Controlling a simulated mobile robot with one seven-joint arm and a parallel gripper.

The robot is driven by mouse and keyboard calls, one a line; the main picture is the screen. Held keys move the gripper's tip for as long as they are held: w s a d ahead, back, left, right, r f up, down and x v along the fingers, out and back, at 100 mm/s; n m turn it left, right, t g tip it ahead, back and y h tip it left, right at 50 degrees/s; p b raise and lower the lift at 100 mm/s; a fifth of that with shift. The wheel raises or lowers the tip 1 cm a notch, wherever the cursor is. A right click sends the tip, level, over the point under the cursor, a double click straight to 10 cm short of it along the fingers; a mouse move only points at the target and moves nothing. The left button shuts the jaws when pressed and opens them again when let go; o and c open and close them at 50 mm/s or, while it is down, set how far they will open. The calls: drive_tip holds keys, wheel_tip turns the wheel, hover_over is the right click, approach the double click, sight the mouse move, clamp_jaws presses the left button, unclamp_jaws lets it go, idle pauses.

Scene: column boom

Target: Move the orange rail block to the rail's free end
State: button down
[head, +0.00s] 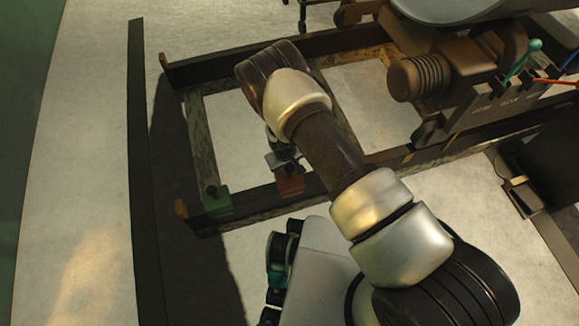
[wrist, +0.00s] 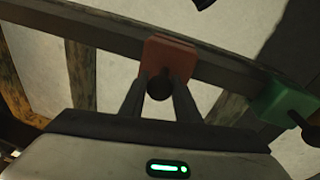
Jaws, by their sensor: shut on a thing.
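The orange rail block (head: 289,184) sits on the dark near rail (head: 248,200) of the frame, partly hidden by my gripper in the head view. In the wrist view the orange block (wrist: 171,57) straddles the rail (wrist: 110,37), with a dark round knob on its near face. My gripper (wrist: 159,82) has its two fingers on either side of that knob, shut on it. In the head view my gripper (head: 284,163) is small and partly hidden below my arm. The rail's left end (head: 182,208) has an upright end piece.
A green block (head: 216,200) sits on the same rail, left of the orange one, near the left end; it is on the right in the wrist view (wrist: 286,101). A brown motor-like machine (head: 440,75) and levers stand at the right.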

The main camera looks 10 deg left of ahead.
sight(286, 182)
drive_tip(key=shift+w, duration=0.1)
drive_tip(key=c, duration=1.3)
unclamp_jaws()
drive_tip(key=shift+o, duration=0.2)
drive_tip(key=s+r+p, duration=0.3)
drive_tip(key=r+p, duration=0.2)
drive_tip(key=r, duration=1.2)
drive_tip(key=shift+a, duration=0.4)
drive_tip(key=shift+r, duration=0.15)
